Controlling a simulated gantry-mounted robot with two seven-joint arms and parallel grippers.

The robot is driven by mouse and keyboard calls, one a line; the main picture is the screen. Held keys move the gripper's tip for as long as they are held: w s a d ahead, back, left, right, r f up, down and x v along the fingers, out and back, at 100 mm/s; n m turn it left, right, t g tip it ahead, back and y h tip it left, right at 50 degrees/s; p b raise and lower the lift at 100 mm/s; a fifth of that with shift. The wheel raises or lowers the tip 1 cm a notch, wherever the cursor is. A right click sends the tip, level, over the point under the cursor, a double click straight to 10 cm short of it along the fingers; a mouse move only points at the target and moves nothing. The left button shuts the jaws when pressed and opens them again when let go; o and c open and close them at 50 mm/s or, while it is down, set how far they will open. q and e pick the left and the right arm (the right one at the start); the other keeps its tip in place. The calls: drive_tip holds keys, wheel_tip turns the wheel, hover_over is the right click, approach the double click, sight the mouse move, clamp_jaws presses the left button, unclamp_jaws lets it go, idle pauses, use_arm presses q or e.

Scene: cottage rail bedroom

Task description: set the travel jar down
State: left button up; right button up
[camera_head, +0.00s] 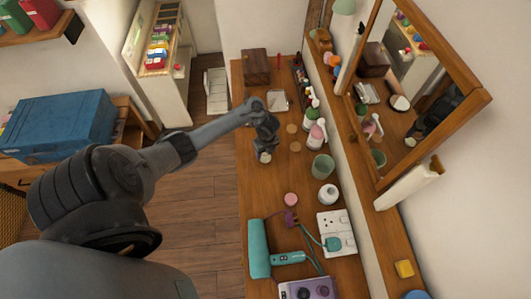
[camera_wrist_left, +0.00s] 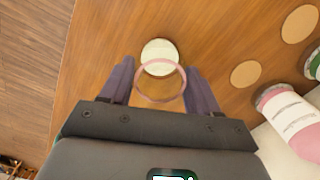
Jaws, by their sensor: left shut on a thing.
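The travel jar (camera_head: 265,157) shows as a small pale shape just below my left gripper (camera_head: 266,146), over the wooden dresser top (camera_head: 262,193). In the left wrist view the jar appears as a thin pinkish ring with a cream disc (camera_wrist_left: 160,57) beyond it. My left gripper (camera_wrist_left: 160,88) is shut on the jar, a finger on each side. I cannot tell whether the jar's base touches the wood. My right gripper is not in view.
Two round coasters (camera_head: 293,128) and pump bottles (camera_head: 314,137) stand to the right. A green cup (camera_head: 321,166), white jar (camera_head: 327,194), pink lid (camera_head: 291,199) and teal hair dryer (camera_head: 260,249) lie nearer. A wooden box (camera_head: 256,67) stands at the back. Bare wood surrounds the jar.

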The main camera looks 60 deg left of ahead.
use_arm(q)
drive_tip(key=shift+f, duration=0.55)
drive_tip(key=shift+f, duration=0.15)
drive_tip(key=o, duration=1.2)
drive_tip(key=shift+o, duration=0.2)
